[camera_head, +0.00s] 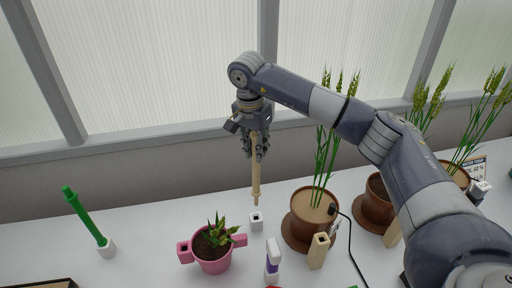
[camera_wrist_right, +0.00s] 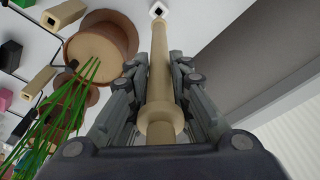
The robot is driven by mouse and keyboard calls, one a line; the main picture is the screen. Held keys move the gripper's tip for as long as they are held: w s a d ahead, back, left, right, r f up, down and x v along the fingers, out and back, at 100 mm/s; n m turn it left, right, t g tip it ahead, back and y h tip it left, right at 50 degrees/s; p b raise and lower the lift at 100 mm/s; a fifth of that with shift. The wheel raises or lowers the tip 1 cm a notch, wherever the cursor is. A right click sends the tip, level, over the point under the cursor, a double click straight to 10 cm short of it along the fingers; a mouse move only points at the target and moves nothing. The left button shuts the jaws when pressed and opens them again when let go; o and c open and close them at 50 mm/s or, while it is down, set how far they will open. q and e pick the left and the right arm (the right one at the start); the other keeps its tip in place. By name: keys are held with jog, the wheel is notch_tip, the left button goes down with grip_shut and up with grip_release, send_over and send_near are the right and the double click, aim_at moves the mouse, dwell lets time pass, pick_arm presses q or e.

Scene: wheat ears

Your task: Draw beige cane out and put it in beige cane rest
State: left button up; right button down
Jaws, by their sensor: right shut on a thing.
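The beige cane (camera_head: 256,180) hangs almost upright in my right gripper (camera_head: 257,150), which is shut on it. Its lower tip appears just above a small white square holder (camera_head: 256,221) with a dark hole; I cannot tell the exact gap. In the right wrist view the cane (camera_wrist_right: 161,80) runs between the fingers of the gripper (camera_wrist_right: 160,95) toward the white holder (camera_wrist_right: 158,10). A beige square block (camera_head: 319,251) with a dark hole stands to the right of the white holder. Which one is the beige cane rest is not marked. My left gripper is out of view.
A green cane (camera_head: 82,216) leans in another white holder (camera_head: 106,248). A pink pot (camera_head: 212,264) with a plant stands left of the white holder. A window wall is behind.

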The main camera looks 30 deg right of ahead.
aim_at(256, 179)
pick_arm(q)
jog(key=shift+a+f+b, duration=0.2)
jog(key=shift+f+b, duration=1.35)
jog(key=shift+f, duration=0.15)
pick_arm(e)
jog(key=shift+f, duration=2.7)
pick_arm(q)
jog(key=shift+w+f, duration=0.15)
pick_arm(e)
jog(key=shift+f, duration=0.2)
jog(key=shift+f+b, duration=2.2)
jog(key=shift+f, duration=0.95)
jog(key=c, duration=1.4)
grip_release()
jog(key=shift+r, duration=0.1)
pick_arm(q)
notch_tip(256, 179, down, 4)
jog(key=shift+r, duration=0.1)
